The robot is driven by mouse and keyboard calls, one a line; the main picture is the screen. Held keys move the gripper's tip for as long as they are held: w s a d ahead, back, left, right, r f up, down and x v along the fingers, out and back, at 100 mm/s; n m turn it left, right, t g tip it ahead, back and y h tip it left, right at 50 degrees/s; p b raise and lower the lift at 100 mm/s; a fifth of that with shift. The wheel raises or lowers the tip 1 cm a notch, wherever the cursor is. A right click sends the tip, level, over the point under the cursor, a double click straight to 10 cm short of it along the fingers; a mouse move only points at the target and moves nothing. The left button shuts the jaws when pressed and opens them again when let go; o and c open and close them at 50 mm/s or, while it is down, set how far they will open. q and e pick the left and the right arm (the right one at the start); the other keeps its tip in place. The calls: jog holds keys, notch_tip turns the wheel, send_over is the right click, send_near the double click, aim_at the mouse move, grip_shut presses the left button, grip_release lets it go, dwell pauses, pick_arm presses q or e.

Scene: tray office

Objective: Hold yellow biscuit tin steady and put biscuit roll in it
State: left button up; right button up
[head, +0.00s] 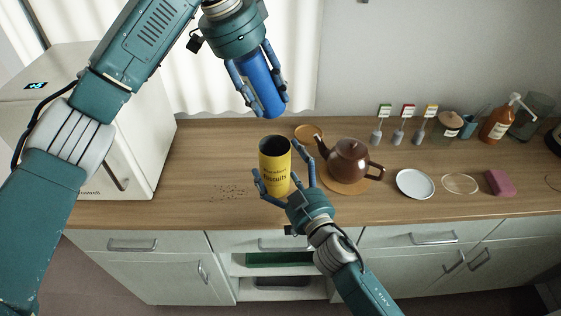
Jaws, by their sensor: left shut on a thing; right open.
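The yellow biscuit tin (274,168) stands upright on the wooden counter, its dark open mouth facing up. My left gripper (264,97) is shut on the biscuit roll (263,84), a blue cylinder. It holds the roll above the tin, slightly tilted, with a clear gap between the roll's lower end and the tin's rim. My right gripper (282,172) is open in front of the tin, with one finger at the tin's lower left and one at its right. I cannot tell whether these fingers touch the tin.
A brown teapot (350,158) stands close right of the tin on a round mat. A small round wooden lid or coaster (309,132) lies behind. Right are a white plate (415,184), a pink sponge (499,183) and bottles. Dark crumbs (230,192) lie left; the counter there is otherwise clear.

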jog(key=shift+x, duration=0.75)
